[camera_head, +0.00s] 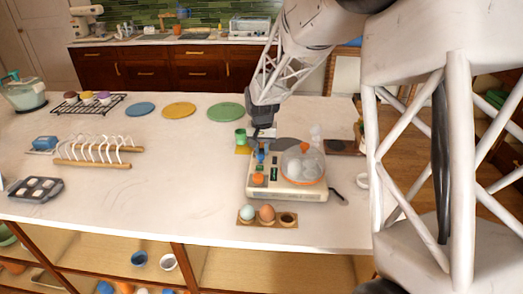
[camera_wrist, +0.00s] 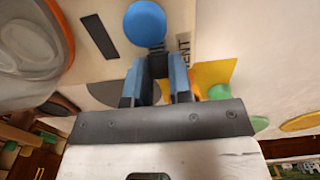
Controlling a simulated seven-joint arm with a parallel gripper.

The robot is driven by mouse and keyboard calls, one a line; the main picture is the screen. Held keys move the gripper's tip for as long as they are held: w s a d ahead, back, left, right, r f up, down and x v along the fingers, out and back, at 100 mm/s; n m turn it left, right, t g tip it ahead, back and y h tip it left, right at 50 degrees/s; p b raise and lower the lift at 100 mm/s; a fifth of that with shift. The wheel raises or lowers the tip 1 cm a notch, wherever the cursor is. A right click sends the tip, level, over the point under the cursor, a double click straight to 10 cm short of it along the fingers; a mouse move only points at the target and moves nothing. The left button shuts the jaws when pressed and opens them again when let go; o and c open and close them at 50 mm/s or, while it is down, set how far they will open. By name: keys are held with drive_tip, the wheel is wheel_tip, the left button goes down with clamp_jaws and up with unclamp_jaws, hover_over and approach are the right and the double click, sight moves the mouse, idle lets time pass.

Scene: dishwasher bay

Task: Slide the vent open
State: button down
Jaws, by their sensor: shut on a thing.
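A cream egg-cooker-like appliance (camera_head: 300,193) sits on the counter, with a clear orange-rimmed lid (camera_head: 304,162) over pale eggs. The vent lettering (camera_wrist: 184,47) shows in part in the wrist view, beside my gripper. My gripper (camera_wrist: 157,70) has its two blue-lined fingers shut on a small dark piece beside that lettering, apparently the vent slider; the fingers hide most of it. A round blue knob (camera_wrist: 145,22) lies just past the fingertips. In the head view my gripper (camera_head: 262,143) reaches down to the appliance's back left; the vent itself cannot be made out there.
A green cup (camera_head: 240,136) stands close behind the gripper. An egg holder (camera_head: 267,216) sits in front of the appliance. Colored plates (camera_head: 179,110) and a white-wired rack (camera_head: 98,151) lie to the left. The counter between rack and appliance is clear.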

drive_tip(key=shift+w, duration=0.75)
drive_tip(key=c, duration=1)
unclamp_jaws()
drive_tip(key=shift+r, duration=0.1)
wheel_tip(320, 180, up, 8)
